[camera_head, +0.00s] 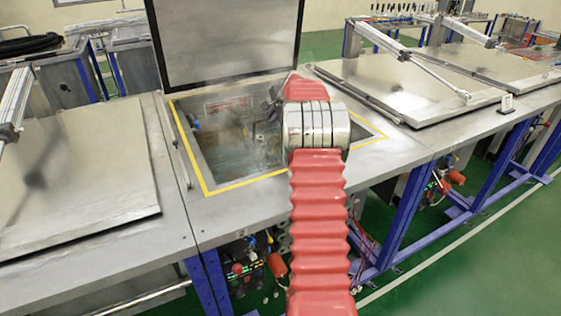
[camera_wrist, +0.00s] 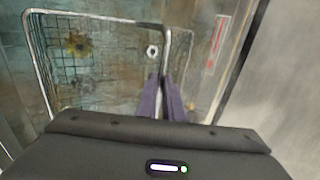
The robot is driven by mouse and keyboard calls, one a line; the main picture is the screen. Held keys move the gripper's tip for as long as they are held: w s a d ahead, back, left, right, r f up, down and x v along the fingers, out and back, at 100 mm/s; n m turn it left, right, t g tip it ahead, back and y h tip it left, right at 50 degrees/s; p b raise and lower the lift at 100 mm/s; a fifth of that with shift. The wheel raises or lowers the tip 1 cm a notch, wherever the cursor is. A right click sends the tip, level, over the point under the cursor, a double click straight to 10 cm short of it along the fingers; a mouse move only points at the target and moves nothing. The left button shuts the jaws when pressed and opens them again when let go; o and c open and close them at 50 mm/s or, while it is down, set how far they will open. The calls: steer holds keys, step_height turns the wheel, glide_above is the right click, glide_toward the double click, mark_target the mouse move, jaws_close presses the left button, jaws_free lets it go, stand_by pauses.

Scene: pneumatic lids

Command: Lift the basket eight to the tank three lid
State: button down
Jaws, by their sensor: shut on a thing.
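A wire basket with a thin metal rim (camera_wrist: 98,20) and mesh side shows in the wrist view. A brownish gear-shaped part (camera_wrist: 77,43) shows within its outline. In the head view, my red-sleeved arm reaches over an open tank (camera_head: 207,188) with a yellow-marked edge. My gripper and the basket there are mostly hidden behind the arm. The tank's lid (camera_head: 225,40) stands raised behind the opening.
A shut metal lid (camera_head: 75,175) lies on the left tank. Another shut lid (camera_head: 410,85) lies on the right, with an actuator rod (camera_head: 435,72) above it. Blue legs and pipes are below the bench. Green floor (camera_head: 480,260) is clear at the lower right.

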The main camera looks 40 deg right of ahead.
step_height(320, 180, up, 19)
stand_by(2.5)
stand_by(4.1)
